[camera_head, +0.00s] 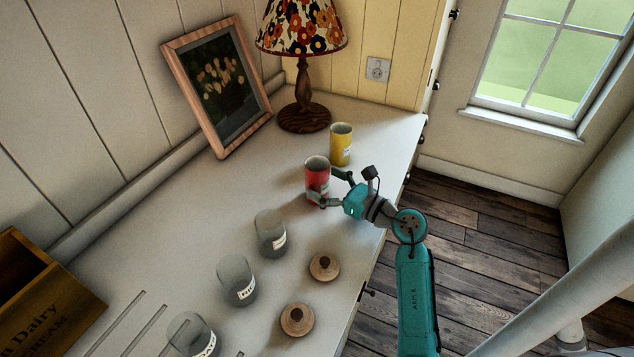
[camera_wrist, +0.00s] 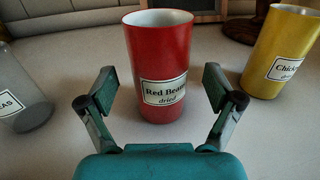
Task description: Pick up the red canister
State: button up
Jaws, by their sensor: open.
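The red canister (camera_head: 316,172) stands upright on the white counter, just in front of my gripper. In the wrist view the red canister (camera_wrist: 158,60) is centred, with a label reading "Red Beans dried" facing me. My gripper (camera_head: 333,187) is open, its fingers low and spread to either side of the canister's near face. In the wrist view my gripper (camera_wrist: 160,102) shows the two fingertips apart, and the canister lies between and slightly beyond them. I cannot tell whether either finger touches it.
A yellow canister (camera_head: 341,145) stands close behind the red one. Glass jars (camera_head: 270,232) and wooden lids (camera_head: 324,267) are toward the front. A lamp (camera_head: 303,70), a framed picture (camera_head: 218,88) and a wooden crate (camera_head: 75,318) also stand on the counter (camera_head: 175,235).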

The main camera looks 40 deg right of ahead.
jog(key=shift+w+a, duration=0.15)
jog(key=shift+w, duration=0.95)
jog(key=c, duration=1.4)
jog(key=shift+r, duration=0.1)
